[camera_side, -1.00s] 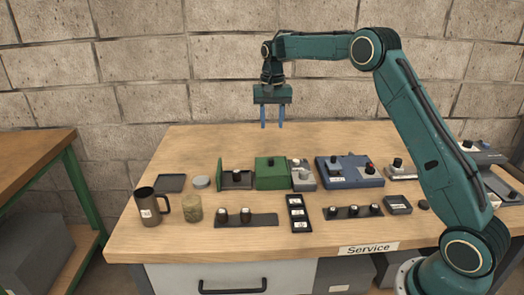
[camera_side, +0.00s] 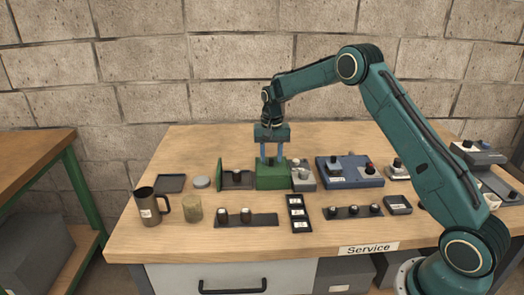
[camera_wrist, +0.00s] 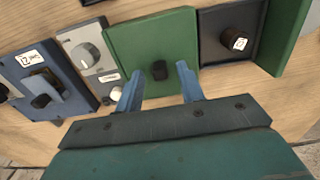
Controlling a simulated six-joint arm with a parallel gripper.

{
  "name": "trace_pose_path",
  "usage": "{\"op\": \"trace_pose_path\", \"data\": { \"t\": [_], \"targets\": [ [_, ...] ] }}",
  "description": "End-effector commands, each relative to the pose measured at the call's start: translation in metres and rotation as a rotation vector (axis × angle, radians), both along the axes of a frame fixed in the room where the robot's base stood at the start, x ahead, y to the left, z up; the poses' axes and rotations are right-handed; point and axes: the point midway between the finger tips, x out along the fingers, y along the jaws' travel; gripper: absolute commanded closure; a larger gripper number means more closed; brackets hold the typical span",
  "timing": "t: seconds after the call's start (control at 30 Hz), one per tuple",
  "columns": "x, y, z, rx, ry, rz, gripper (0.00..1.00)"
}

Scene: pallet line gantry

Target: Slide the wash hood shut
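The wash hood (camera_side: 272,181) is a green box with a small black knob (camera_wrist: 158,71) on top; the hood also fills the upper middle of the wrist view (camera_wrist: 150,38). Beside it is an uncovered dark bay (camera_wrist: 213,55) holding a knob with a white label (camera_wrist: 236,40). A green end plate (camera_side: 219,173) stands upright at the bay's far side, so the hood stands open. My gripper (camera_side: 272,159) is open over the hood, with its blue fingertips (camera_wrist: 160,70) either side of the black knob, not visibly touching it.
A grey panel with a dial (camera_side: 303,176) sits close right of the hood, with a blue control box (camera_side: 350,173) beyond. In front are a strip with two knobs (camera_side: 246,220) and a black three-window panel (camera_side: 299,214). A mug (camera_side: 149,207) stands at left. The table behind is clear.

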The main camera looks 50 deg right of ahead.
Motion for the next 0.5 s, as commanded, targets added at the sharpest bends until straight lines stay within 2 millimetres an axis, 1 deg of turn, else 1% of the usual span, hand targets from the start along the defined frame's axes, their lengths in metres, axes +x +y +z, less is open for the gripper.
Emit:
{"op": "trace_pose_path", "data": {
  "t": [0.13, 0.4, 0.43, 0.47, 0.5],
  "targets": [
    [-0.0001, 0.0001, -0.0069, 0.000, 0.000, 0.000, 0.62],
    [-0.0001, 0.0000, -0.0077, 0.000, 0.000, 0.000, 0.62],
    [-0.0001, 0.0000, -0.0077, 0.000, 0.000, 0.000, 0.64],
    [-0.0001, 0.0000, -0.0076, 0.000, 0.000, 0.000, 0.70],
    [-0.0001, 0.0000, -0.0076, 0.000, 0.000, 0.000, 0.78]
  ]
}}
